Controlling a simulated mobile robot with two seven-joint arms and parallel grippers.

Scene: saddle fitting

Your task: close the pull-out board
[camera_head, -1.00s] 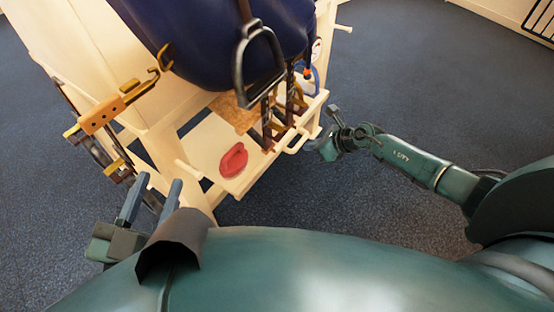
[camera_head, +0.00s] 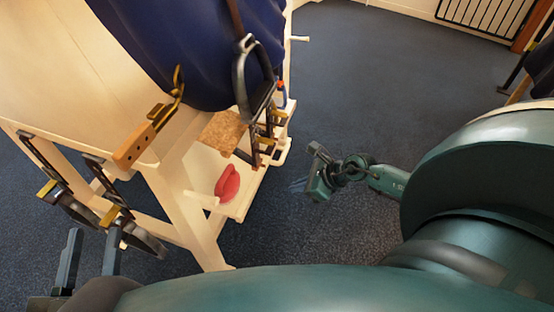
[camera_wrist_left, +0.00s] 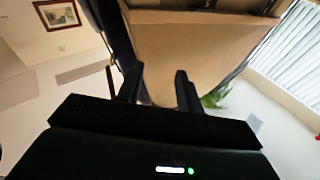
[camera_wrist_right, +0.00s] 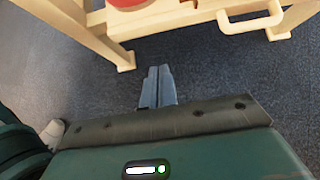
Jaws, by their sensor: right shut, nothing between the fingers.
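The pull-out board (camera_head: 204,165) is a pale wooden shelf low on the saddle stand, sticking out from it, with a loop handle (camera_head: 284,152) on its right edge. The handle also shows at the top of the right wrist view (camera_wrist_right: 250,20). My right gripper (camera_head: 299,185) is shut and empty, apart from the handle, over the carpet. In the right wrist view its fingers (camera_wrist_right: 157,88) are together, below and left of the handle. My left gripper (camera_head: 92,258) is at the lower left with its fingers apart and empty; the left wrist view (camera_wrist_left: 158,90) also shows the gap.
A red object (camera_head: 228,182) and a cork-like block (camera_head: 222,132) lie on the board. A blue saddle cover (camera_head: 190,50) and a hanging stirrup (camera_head: 252,75) are above it. Carpet right of the stand is clear.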

